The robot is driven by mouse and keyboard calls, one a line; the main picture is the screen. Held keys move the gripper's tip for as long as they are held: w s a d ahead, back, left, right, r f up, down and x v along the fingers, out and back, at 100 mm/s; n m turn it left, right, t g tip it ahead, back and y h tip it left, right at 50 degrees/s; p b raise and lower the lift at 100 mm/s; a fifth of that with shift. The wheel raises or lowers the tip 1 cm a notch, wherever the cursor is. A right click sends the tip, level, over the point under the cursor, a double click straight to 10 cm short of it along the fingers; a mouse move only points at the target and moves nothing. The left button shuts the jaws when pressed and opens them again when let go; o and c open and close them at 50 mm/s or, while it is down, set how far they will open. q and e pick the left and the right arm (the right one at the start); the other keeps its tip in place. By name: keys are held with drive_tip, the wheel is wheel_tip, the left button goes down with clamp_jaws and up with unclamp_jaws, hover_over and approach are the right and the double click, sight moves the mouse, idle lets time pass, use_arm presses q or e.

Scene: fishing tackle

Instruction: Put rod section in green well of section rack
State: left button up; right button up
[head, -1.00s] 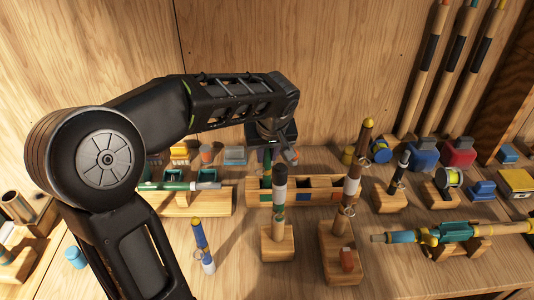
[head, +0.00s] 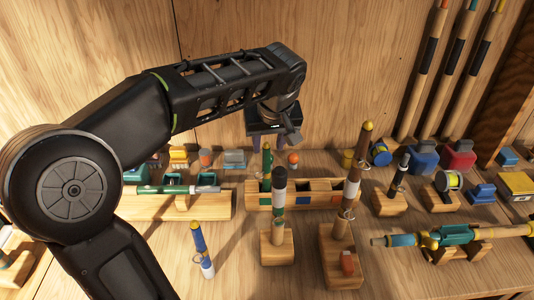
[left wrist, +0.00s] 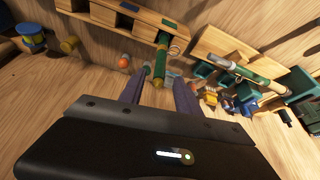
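The section rack (head: 300,203) is a wooden block with coloured wells in the middle of the head view; it also shows in the left wrist view (left wrist: 100,12). A green rod section (head: 267,170) stands upright in its left-end well. In the left wrist view a green patch (left wrist: 169,23) shows on the rack beside this rod section (left wrist: 160,62). My left gripper (head: 270,143) is above and behind the rod section. Its two purple fingers (left wrist: 158,92) are spread, with the rod's upper end seen between them and apparently untouched. My right gripper is not in view.
Another green rod (head: 165,189) lies on a wooden cradle (head: 205,207) left of the rack. Upright rods on wooden blocks (head: 277,245) stand in front. Reels, small boxes and a teal rod (head: 455,235) are at right. A wooden wall rises behind.

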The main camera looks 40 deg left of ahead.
use_arm(q)
drive_tip(key=v, duration=0.5)
idle(0.6)
